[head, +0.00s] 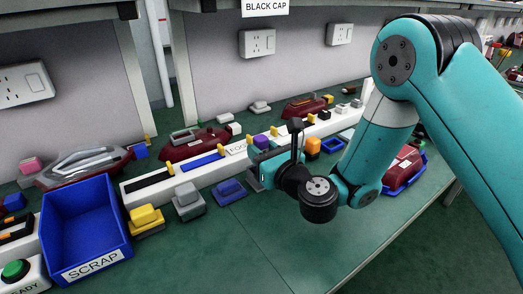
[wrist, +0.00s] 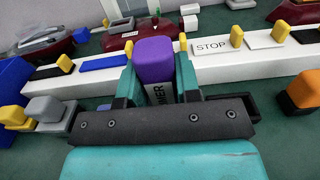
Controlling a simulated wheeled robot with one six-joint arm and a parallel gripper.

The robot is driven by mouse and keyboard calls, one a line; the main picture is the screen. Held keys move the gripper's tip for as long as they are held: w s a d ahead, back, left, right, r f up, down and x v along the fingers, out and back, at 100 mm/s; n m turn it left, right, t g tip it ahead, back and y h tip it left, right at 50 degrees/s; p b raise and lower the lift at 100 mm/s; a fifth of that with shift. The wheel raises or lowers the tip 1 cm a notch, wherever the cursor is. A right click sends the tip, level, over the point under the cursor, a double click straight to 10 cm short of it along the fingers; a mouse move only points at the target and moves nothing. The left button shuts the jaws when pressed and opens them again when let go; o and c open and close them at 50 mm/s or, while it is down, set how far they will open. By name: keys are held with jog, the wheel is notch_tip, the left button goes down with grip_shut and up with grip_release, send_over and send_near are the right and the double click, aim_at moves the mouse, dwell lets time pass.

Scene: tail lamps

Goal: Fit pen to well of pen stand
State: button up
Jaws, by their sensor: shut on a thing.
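A white label ending in "MER" shows below the purple part, between the fingers; the rest of the text is hidden. In the head view my gripper (head: 265,162) is at the front of the long white strip, and the purple block (head: 261,142) shows just above it. Whether the block touches the strip or bench cannot be told.
The white strip (head: 190,177) has dark and blue slots and yellow pegs. A blue SCRAP bin (head: 88,225) stands at left. Red lamp housings (head: 196,140) lie behind. The front right bench is clear.

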jog(key=shift+f+b, duration=0.9)
jog(key=shift+f, duration=0.05)
jog(key=o, duration=1)
